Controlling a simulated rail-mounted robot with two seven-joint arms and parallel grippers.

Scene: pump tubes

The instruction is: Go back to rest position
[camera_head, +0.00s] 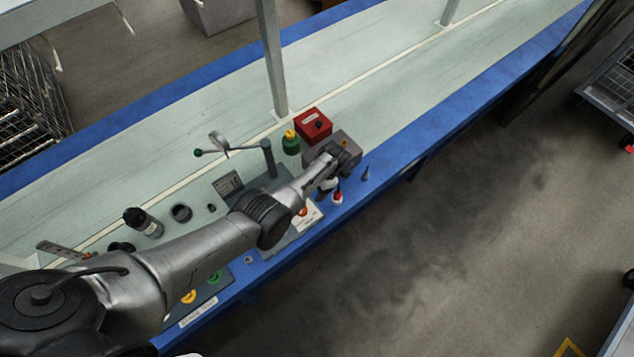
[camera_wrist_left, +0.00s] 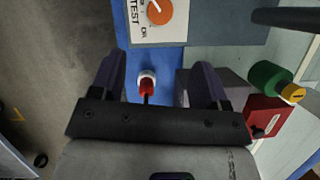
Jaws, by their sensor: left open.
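My left arm reaches in from the left over the blue-edged bench in the head view. Its gripper (camera_head: 329,184) is above the bench's near edge, beside a grey box (camera_head: 348,142). In the left wrist view the gripper (camera_wrist_left: 160,78) is open, with its two dark fingers wide apart. A small red-and-white part (camera_wrist_left: 147,82) shows between the fingers, with clear gaps on both sides. It also shows in the head view (camera_head: 338,198), on the blue edge. I cannot tell its exact height distance from the gripper. My right gripper is not in view.
A red box (camera_head: 313,124) and a green bottle with yellow cap (camera_head: 291,143) stand behind the gripper. A test panel with an orange knob (camera_wrist_left: 159,12) lies close by. A lever fixture (camera_head: 268,158) and a black bottle (camera_head: 143,222) stand farther left. The bench's right stretch is clear.

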